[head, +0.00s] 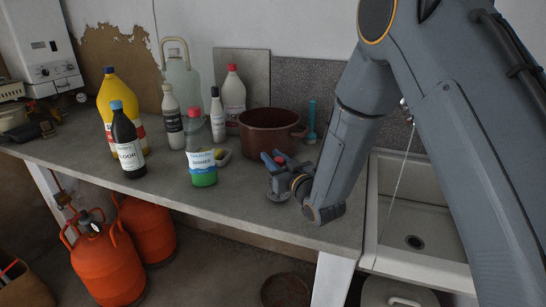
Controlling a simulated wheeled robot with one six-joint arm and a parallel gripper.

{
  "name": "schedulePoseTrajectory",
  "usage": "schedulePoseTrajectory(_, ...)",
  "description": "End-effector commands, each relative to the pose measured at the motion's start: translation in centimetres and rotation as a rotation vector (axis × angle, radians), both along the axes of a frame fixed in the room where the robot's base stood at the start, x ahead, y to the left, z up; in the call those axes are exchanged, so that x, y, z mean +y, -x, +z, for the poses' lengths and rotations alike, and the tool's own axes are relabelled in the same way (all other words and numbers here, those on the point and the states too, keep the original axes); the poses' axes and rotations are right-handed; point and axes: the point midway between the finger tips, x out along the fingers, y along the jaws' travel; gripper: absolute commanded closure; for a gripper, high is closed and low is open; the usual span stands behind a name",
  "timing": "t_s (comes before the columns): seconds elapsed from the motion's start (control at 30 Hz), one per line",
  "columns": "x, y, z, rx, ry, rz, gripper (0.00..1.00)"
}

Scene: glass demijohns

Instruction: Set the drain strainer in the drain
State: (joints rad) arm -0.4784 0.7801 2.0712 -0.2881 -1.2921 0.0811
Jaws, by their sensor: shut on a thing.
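My gripper (278,180) is low over the front part of the grey worktop, in front of the brown pot. Its jaws are shut on a small grey metal piece, which looks like the drain strainer (278,196). The gripper covers part of it, and I cannot tell whether it touches the worktop. My arm hides part of the sink.
A brown two-handled pot (268,131) stands behind my gripper. Several bottles, including a green-filled one (202,160) and a black one (127,145), stand to the left. A glass demijohn (180,80) is at the back. The sink (440,205) has a raised rim; a thin water-like line hangs over it.

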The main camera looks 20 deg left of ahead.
Motion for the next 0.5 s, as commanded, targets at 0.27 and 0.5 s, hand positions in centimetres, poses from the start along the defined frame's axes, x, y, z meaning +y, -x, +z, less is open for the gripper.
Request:
schedulePoseTrajectory(0.27, 0.00, -0.01, -0.14, -0.001, -0.001, 0.000, 1.00)
schedulePoseTrajectory(0.5, 0.00, 0.00, -0.55, 0.000, 0.000, 0.000, 0.66)
